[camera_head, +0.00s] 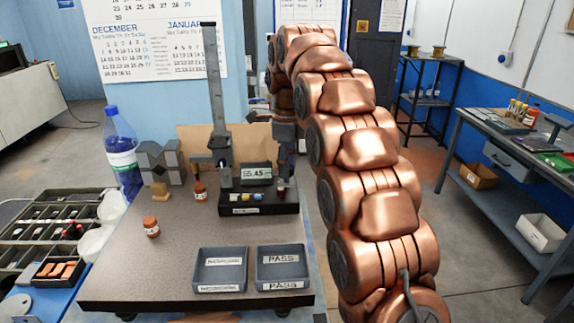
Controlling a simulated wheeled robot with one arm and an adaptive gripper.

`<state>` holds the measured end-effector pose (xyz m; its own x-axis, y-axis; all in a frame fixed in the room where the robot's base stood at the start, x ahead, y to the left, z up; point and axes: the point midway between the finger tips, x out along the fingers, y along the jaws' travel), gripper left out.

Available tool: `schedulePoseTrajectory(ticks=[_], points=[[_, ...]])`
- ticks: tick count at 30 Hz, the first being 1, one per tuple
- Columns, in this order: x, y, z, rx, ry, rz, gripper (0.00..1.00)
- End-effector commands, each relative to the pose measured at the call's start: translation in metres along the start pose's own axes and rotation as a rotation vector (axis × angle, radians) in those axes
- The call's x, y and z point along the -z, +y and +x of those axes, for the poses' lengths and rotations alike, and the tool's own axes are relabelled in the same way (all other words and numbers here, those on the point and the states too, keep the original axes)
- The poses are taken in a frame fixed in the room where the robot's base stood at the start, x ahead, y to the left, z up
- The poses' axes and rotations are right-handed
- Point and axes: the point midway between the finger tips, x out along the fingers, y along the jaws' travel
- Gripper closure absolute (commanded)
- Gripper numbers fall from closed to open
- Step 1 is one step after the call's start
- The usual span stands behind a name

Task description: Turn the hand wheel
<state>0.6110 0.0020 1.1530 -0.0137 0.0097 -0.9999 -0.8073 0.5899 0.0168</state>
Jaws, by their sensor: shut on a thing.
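The test stand (262,203) stands on the table, with a tall grey column (214,95) and a small display (256,174) reading about 55.45. My gripper (284,135) is at the right of the column, above the right end of the base. It is shut on the hand wheel, which is mostly hidden by the gripper and my copper-coloured arm. The fingertips are small and dark here, and the exact contact cannot be made out.
Two grey trays stand at the table's front, one with an unclear label (220,288) and one marked PASS (283,285). A small orange-capped jar (151,227), grey V-blocks (160,160) and a water bottle (122,150) are at the left.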

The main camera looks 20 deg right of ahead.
Motion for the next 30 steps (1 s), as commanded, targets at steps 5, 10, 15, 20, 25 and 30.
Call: schedulePoseTrajectory(ticks=[5,10,15,20,25,30], points=[[-0.0002,-0.0002,-0.0008,0.002,-0.004,0.088,0.99],[-0.0002,-0.0002,-0.0008,0.002,-0.005,0.138,0.99],[-0.0002,-0.0002,-0.0009,0.002,-0.005,0.161,0.99],[-0.0002,-0.0002,-0.0009,0.002,-0.005,0.164,0.99],[-0.0002,-0.0002,-0.0009,0.002,-0.005,0.163,0.99],[-0.0001,-0.0002,-0.0008,0.002,-0.004,0.163,0.52]])
